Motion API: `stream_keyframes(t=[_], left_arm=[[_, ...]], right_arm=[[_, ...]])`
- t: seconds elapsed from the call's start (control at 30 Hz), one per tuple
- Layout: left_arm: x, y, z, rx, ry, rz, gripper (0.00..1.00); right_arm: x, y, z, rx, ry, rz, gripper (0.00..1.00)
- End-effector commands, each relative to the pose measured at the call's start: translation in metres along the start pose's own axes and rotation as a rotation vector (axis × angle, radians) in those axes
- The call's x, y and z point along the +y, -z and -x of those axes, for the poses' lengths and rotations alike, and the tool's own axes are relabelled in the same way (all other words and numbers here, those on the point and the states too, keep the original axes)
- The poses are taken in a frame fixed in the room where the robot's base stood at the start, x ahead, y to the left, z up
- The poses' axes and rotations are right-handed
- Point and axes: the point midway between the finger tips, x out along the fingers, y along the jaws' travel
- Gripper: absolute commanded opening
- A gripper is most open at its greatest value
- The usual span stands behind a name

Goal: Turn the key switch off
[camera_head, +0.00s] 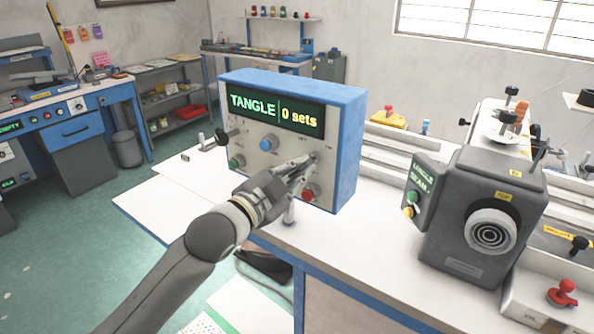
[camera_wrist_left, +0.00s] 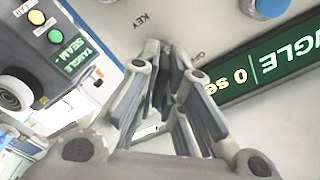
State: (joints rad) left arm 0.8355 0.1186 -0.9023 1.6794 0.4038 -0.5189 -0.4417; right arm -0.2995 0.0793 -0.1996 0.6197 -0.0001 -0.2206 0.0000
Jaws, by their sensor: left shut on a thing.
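The blue control box (camera_head: 349,135) stands on the white bench, and its front panel carries a green display reading "TANGLE" and "0 sets". My left gripper (camera_head: 308,164) reaches the right part of this panel, above the red button. In the left wrist view the gripper (camera_wrist_left: 172,62) has its fingertips close together at the panel, beside the "KEY" label (camera_wrist_left: 146,20). It is shut on the key switch, which the fingers mostly hide. I cannot tell which way the key points. My right gripper is not in view.
On the panel are a blue knob (camera_head: 269,143), a green button (camera_head: 237,162), a black knob (camera_head: 226,136) and a red button (camera_head: 309,193). A grey sewing machine (camera_head: 480,205) stands to the right. The bench between is mostly clear.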

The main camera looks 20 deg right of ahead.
Motion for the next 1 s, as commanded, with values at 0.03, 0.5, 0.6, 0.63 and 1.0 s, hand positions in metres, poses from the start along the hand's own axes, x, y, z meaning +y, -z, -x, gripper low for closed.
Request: stream_keyframes(t=[0.03,0.5,0.6,0.63,1.0], left_arm=[[0.000,0.000,0.000,0.000,-0.001,0.003,0.00],[-0.001,0.001,0.000,-0.003,-0.002,0.214,0.00],[-0.002,0.002,0.000,-0.002,-0.001,0.303,0.00],[-0.002,0.002,0.000,-0.002,-0.001,0.332,0.00],[-0.001,0.002,0.000,-0.003,-0.001,0.685,0.00]], right_arm=[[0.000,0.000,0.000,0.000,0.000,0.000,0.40],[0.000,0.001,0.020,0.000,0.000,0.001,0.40],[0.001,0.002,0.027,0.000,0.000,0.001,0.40],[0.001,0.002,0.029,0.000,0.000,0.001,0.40],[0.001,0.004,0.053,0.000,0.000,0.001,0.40]])
